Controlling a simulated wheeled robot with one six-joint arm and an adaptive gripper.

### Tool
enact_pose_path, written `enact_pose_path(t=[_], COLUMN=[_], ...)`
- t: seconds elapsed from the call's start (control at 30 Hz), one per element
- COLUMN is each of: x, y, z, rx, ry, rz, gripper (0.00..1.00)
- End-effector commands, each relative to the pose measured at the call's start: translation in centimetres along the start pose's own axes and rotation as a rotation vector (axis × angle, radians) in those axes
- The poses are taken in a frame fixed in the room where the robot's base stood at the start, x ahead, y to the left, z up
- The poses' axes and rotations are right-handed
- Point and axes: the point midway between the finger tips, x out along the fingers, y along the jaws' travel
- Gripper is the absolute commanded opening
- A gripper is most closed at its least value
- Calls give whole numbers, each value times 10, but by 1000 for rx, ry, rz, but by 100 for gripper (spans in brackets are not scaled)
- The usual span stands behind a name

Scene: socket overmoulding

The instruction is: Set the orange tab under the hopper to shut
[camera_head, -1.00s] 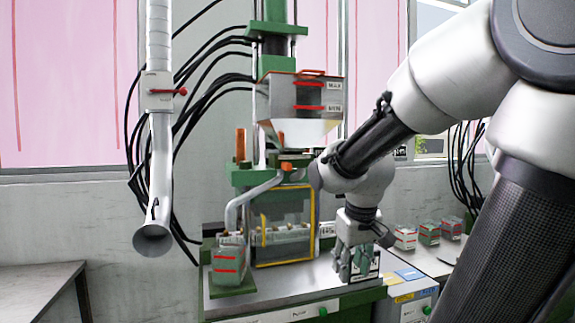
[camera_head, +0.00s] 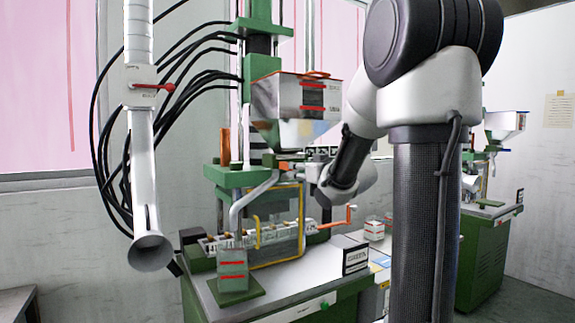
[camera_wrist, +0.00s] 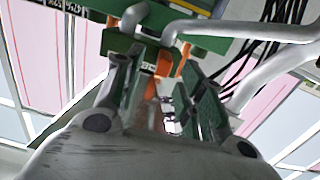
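The hopper (camera_head: 295,112) is a grey metal funnel with red stripes on the green press. A small orange tab (camera_head: 283,164) shows just below its outlet, small and partly hidden; I cannot tell its setting. In the head view my wrist is right of the hopper outlet, and my fingers are hard to make out there. In the wrist view my gripper (camera_wrist: 158,78) has its two green fingers apart. Orange parts (camera_wrist: 164,62) show beyond and between the fingertips, apparently not gripped. I cannot tell which of them is the tab.
A bent grey pipe (camera_head: 250,197) and a yellow-framed guard (camera_head: 278,222) are below the hopper. A white duct (camera_head: 140,170) with a red lever hangs at the left. A red-striped box (camera_head: 233,268) and a black-and-white box (camera_head: 355,257) stand on the bench. Black hoses run behind.

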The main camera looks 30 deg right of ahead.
Motion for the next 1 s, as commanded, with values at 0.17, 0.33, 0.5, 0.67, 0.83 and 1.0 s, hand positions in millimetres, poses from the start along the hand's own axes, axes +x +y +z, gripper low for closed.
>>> enact_pose_path(t=[0.17,0.33,0.5,0.67,0.83,1.0], x=[5,31,59,74,78,77], y=[-7,-8,-8,-8,-8,-8], z=[-15,-16,-18,-19,-19,-19], rx=[30,34,33,34,34,33], ry=[62,60,60,60,59,59], rz=[-30,-30,-29,-27,-26,-26], gripper=[39,39,39,39,39,34])
